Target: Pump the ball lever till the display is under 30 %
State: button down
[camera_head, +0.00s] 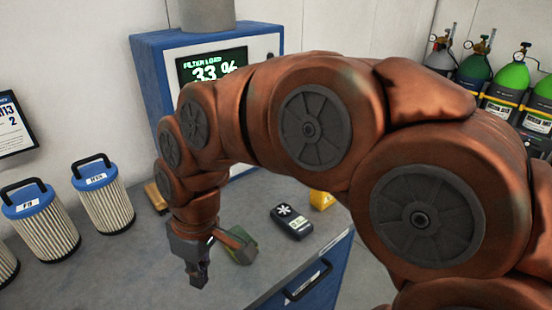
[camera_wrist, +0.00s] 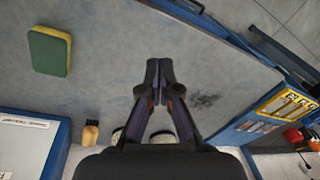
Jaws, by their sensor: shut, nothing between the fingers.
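The display (camera_head: 212,66) on the blue and white cabinet (camera_head: 148,75) reads "FILTER LOAD 33 %" in light text. My arm crosses in front of the cabinet and hides most of its lower front. I cannot make out the ball lever in either view; it may be behind my arm. My gripper (camera_head: 199,283) points down over the grey bench, left of a green and yellow sponge. In the wrist view the fingertips (camera_wrist: 159,66) meet, with nothing between them, above the bare bench top.
Blue-topped filters (camera_head: 106,197) stand at left on the bench (camera_head: 130,275). Gas cylinders (camera_head: 508,80) stand at back right.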

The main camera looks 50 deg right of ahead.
jog(key=w+d+r+n+t+y, duration=0.1)
jog(key=w+d+r+n+t, duration=0.15)
jog(key=w, duration=0.45)
jog(key=w+d+r+n+t+y, duration=0.1)
jog(key=w+d+r+n, duration=0.1)
jog(key=w+d+r, duration=0.35)
jog(key=w+d+r+t, duration=0.1)
jog(key=w+d+t, duration=0.1)
jog(key=w+d, duration=0.6)
jog(key=d+f+n+t+h, duration=0.1)
jog(key=d+f+t+h, duration=0.1)
jog(key=d, duration=2.5)
jog(key=shift+s+d+f+t+h+p, duration=0.2)
jog(key=shift+d+t+h+p, duration=0.15)
jog(key=shift+t, duration=0.4)
jog(key=shift+a, duration=0.1)
notch_tip(320, 180, down, 8)
jog(key=shift+r+b, duration=0.25)
jog(key=shift+b, duration=0.3)
jog(key=shift+f+b, duration=0.65)
jog(key=shift+b, duration=0.15)
